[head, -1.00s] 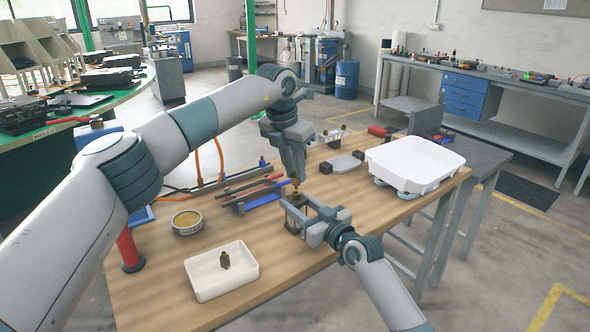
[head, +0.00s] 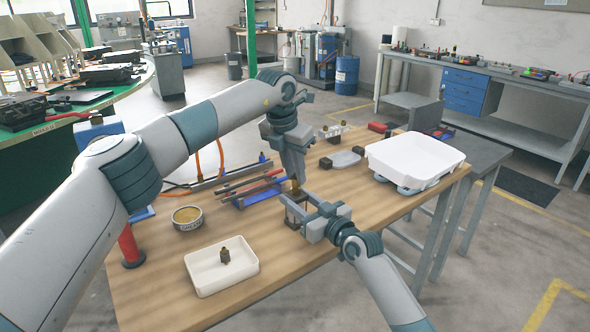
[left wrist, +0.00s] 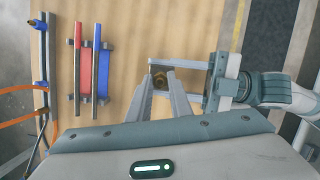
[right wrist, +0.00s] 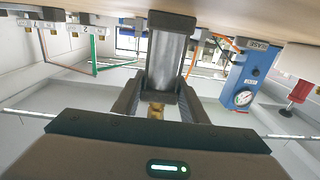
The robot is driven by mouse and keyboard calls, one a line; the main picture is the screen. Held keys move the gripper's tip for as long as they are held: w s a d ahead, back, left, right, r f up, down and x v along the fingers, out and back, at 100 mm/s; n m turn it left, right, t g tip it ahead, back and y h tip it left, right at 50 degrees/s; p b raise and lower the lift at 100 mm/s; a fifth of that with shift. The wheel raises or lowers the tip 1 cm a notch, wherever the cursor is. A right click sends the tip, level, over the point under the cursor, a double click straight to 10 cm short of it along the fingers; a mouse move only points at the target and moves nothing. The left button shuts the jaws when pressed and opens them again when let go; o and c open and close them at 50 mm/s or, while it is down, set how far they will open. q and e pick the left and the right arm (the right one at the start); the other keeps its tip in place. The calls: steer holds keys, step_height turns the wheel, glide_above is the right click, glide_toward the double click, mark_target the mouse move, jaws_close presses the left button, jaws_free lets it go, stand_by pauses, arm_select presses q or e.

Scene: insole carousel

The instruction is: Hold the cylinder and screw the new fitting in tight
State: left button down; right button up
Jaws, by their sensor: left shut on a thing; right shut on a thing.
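The cylinder stands upright at the middle of the bench. In the right wrist view, where the bench is at the top, it is a grey body (right wrist: 167,58) with dark end blocks. My right gripper (head: 294,205) is shut on it from the right. The brass fitting (head: 296,186) is at the cylinder's upper end and also shows in the right wrist view (right wrist: 155,110). My left gripper (head: 297,178) points down from above and is shut on the fitting, seen between its fingers in the left wrist view (left wrist: 160,81). The thread is hidden.
A small white tray (head: 205,287) at the front holds another dark fitting (head: 225,256). A round tin (head: 187,218) stands behind it. A rack with red and blue bars (head: 262,192) lies left of the grippers. A large white tray (head: 415,178) stands at right. Bare bench lies in front.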

arm_select(q)
steer(key=c, duration=1.5)
jaws_free()
steer(key=shift+c, duration=0.2)
steer(key=v, duration=1.2)
steer(key=shift+w, duration=0.1)
steer(key=shift+c, duration=0.5)
